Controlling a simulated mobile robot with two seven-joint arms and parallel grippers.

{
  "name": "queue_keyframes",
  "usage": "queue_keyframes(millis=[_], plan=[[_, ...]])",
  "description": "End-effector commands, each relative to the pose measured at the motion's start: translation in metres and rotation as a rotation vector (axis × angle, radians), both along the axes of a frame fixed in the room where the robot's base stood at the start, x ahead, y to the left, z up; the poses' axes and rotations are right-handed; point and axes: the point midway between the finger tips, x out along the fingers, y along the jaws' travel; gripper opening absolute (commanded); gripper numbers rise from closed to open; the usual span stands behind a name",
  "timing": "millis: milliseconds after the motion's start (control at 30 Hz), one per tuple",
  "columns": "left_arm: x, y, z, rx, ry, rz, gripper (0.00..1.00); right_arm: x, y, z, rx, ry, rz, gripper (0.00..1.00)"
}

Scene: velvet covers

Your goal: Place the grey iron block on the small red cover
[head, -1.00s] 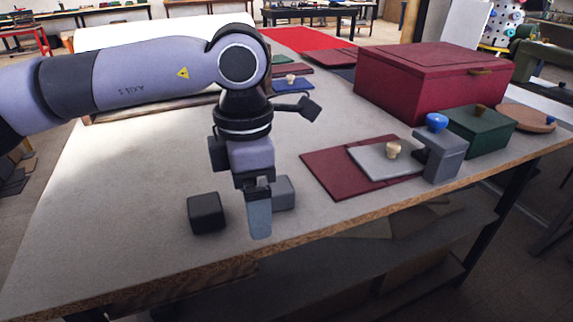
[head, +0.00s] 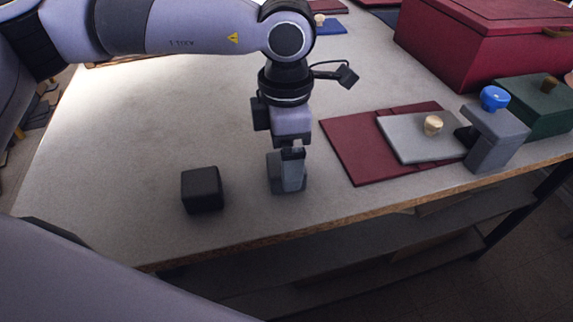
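The grey block (head: 273,172) stands on the table near its front edge. My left gripper (head: 292,180) is lowered at this block, with a finger in front of it hiding part of it. The view is edge-on, so I cannot tell whether the fingers are open or shut on it. A flat dark red cover (head: 350,150) lies on the table to the right, partly under a grey plate (head: 400,146) with a light knob. I cannot tell whether this is the small red cover. My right gripper is not in view.
A black block (head: 202,190) stands left of my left gripper. A grey stand (head: 497,140) with a blue knob is at the right edge of the covers. Behind are a dark green box (head: 540,108) and a large red box (head: 470,45). The table's left middle is clear.

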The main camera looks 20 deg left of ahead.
Motion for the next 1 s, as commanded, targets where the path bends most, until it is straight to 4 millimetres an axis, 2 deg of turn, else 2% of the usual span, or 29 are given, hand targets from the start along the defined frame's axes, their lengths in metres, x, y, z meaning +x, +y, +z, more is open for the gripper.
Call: queue_keyframes(millis=[133, 367, 467, 600, 667, 1000], plan=[[0.0000, 0.0004, -0.0135, 0.000, 0.000, 0.000, 0.94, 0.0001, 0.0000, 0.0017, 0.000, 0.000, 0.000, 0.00], [0.0001, 0.0002, -0.0153, -0.001, 0.000, 0.000, 0.94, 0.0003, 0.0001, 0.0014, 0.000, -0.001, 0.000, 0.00], [0.0001, 0.0002, -0.0152, -0.001, 0.000, 0.000, 0.64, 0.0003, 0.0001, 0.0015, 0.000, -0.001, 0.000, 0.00], [0.0001, 0.0002, -0.0150, -0.001, 0.000, 0.000, 0.19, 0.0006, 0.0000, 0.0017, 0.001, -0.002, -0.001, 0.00], [0.0001, 0.0002, -0.0149, 0.000, -0.001, 0.000, 0.00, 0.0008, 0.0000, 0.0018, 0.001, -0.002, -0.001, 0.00], [0.0012, -0.0003, -0.0105, -0.004, -0.005, 0.000, 0.00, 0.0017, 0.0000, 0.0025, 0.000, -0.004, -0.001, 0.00]])
